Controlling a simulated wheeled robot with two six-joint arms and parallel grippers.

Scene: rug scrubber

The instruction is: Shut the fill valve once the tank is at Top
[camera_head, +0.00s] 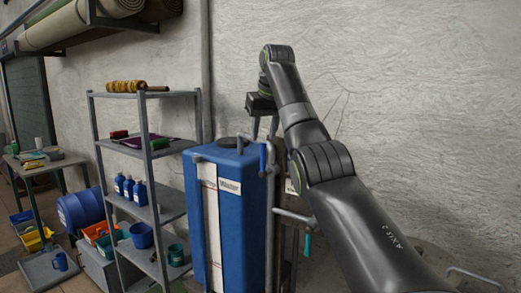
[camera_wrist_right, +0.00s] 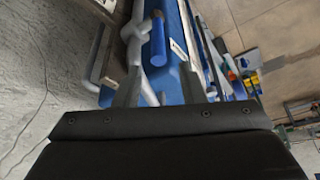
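The tall blue water tank (camera_head: 243,222) stands beside the shelf, with a white strip (camera_head: 211,235) down its front and a "Water" label. A small red mark crosses the strip near its top; I cannot read the water level. A grey pipe at the tank's right carries a blue valve handle (camera_head: 263,158), hanging upright. The handle also shows in the right wrist view (camera_wrist_right: 158,38). My left gripper is out of view.
A teal handle (camera_head: 307,245) hangs on lower pipework right of the tank. A grey shelf (camera_head: 146,93) with bottles and buckets stands close at the left. The rough wall is behind. My right arm covers part of the right side.

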